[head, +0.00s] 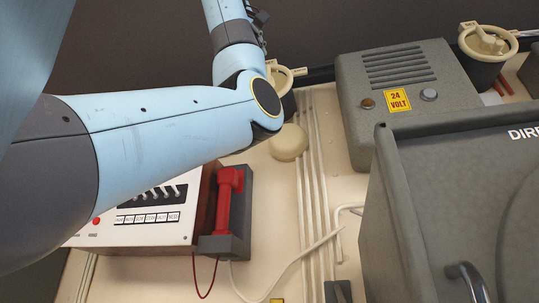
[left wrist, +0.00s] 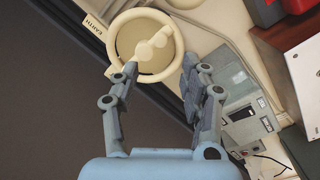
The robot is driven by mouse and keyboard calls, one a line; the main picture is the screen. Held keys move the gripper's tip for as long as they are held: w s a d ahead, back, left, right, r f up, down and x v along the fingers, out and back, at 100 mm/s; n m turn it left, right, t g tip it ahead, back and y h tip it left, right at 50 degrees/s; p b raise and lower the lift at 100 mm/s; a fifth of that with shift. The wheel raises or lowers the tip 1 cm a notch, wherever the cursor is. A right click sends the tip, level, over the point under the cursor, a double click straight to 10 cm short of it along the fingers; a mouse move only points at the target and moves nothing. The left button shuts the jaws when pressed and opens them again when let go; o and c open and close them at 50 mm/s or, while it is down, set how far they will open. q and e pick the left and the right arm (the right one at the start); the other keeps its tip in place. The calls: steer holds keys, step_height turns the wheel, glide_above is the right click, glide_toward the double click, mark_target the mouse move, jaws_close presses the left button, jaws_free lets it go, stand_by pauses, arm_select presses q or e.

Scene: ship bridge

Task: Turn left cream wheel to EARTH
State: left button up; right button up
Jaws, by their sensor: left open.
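The left cream wheel (head: 288,74) is partly hidden behind my left arm in the head view. In the left wrist view a cream wheel (left wrist: 177,66) fills the top middle, with a cream ring around a central bar handle. The handle lies slanted, from upper right to lower left. An EARTH label (left wrist: 95,25) is beside the ring at its upper left. My left gripper (left wrist: 160,64) is open, with its fingers apart at the wheel's lower edge, one on each side. Contact cannot be told. In the head view the left gripper is out of sight. My right gripper is not in view.
A second cream wheel (head: 487,40) is at the upper right. A grey 24 VOLT box (head: 400,72) stands between the wheels. A red handset (head: 228,190) on a panel unit, a round cream knob (head: 288,142), cables and a large grey cabinet (head: 460,200) are nearer.

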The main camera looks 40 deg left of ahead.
arm_select(q)
steer(key=p+x, duration=0.3)
steer(key=x, duration=0.6)
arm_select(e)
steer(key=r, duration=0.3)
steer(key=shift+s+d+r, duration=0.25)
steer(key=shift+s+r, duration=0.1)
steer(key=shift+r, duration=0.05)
arm_select(q)
steer(key=shift+w+a, duration=0.15)
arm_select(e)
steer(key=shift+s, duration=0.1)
arm_select(q)
steer(key=shift+c, duration=1.7)
jaws_close()
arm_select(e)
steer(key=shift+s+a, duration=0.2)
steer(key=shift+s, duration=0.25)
